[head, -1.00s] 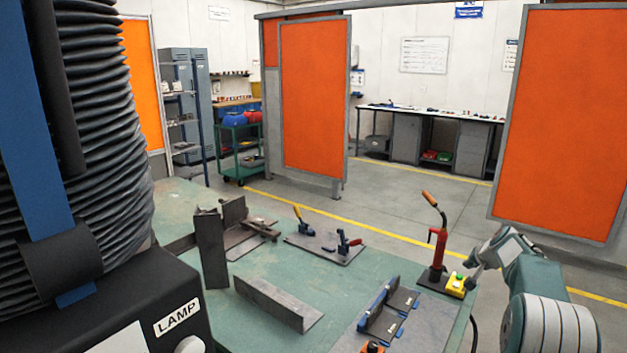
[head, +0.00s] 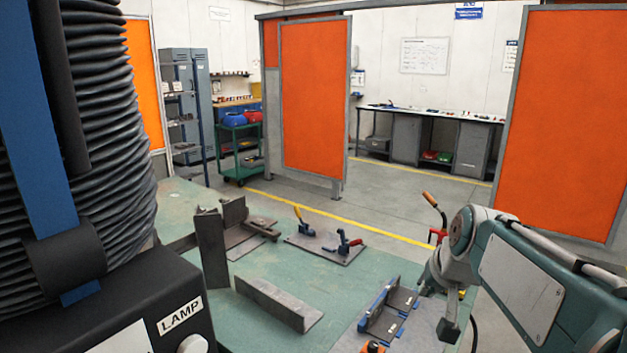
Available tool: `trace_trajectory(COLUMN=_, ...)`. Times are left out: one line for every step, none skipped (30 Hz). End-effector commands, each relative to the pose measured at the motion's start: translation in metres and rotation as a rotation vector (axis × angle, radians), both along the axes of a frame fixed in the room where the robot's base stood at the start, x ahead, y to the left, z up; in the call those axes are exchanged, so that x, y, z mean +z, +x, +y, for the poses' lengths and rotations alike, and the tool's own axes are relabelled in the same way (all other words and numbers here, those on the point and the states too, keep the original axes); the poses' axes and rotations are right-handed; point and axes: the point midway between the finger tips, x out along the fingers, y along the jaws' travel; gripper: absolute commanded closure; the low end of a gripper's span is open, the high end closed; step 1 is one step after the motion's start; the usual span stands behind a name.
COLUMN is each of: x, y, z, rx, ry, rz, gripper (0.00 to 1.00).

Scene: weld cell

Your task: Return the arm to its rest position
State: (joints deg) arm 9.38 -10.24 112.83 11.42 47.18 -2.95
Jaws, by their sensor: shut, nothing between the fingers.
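My arm (head: 535,275) is at the right of the head view, its forearm large and close to the camera. My gripper (head: 449,329) hangs from the wrist, pointing down, near the right edge of the green table (head: 345,325). Its fingers are small and dark here; they are shut with nothing between them. It is just right of the blue and grey angle fixture (head: 388,312).
Steel plates (head: 278,303), a clamp plate (head: 325,247) and an orange knob (head: 372,347) sit on the table. A black housing marked LAMP (head: 160,290) and a ribbed hose (head: 110,130) fill the left. Orange screens (head: 315,100) stand behind, with open floor between.

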Motion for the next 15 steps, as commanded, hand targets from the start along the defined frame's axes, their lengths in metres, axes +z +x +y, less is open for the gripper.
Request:
trace_trajectory(x=0.0, y=-0.021, z=0.008, rx=0.019, ry=-0.015, rz=0.002, gripper=1.0)
trace_trajectory(x=-0.001, y=-0.032, z=0.012, rx=0.029, ry=-0.023, rz=0.005, gripper=1.0)
trace_trajectory(x=-0.004, y=-0.047, z=0.017, rx=0.041, ry=-0.035, rz=0.01, gripper=1.0)
trace_trajectory(x=-0.006, y=-0.059, z=0.02, rx=0.05, ry=-0.044, rz=0.013, gripper=1.0)
trace_trajectory(x=-0.008, y=-0.07, z=0.023, rx=0.061, ry=-0.052, rz=0.017, gripper=1.0)
trace_trajectory(x=-0.012, y=-0.085, z=0.027, rx=0.072, ry=-0.065, rz=0.021, gripper=1.0)
trace_trajectory(x=-0.015, y=-0.096, z=0.029, rx=0.08, ry=-0.073, rz=0.024, gripper=1.0)
trace_trajectory(x=-0.019, y=-0.107, z=0.032, rx=0.09, ry=-0.082, rz=0.028, gripper=1.0)
trace_trajectory(x=-0.024, y=-0.121, z=0.034, rx=0.102, ry=-0.095, rz=0.03, gripper=1.0)
trace_trajectory(x=-0.028, y=-0.132, z=0.036, rx=0.111, ry=-0.103, rz=0.033, gripper=1.0)
trace_trajectory(x=-0.033, y=-0.142, z=0.038, rx=0.12, ry=-0.113, rz=0.035, gripper=1.0)
trace_trajectory(x=-0.038, y=-0.154, z=0.039, rx=0.13, ry=-0.123, rz=0.039, gripper=1.0)
trace_trajectory(x=-0.043, y=-0.163, z=0.04, rx=0.138, ry=-0.131, rz=0.042, gripper=1.0)
trace_trajectory(x=-0.047, y=-0.17, z=0.041, rx=0.144, ry=-0.139, rz=0.043, gripper=1.0)
trace_trajectory(x=-0.052, y=-0.179, z=0.042, rx=0.152, ry=-0.147, rz=0.046, gripper=1.0)
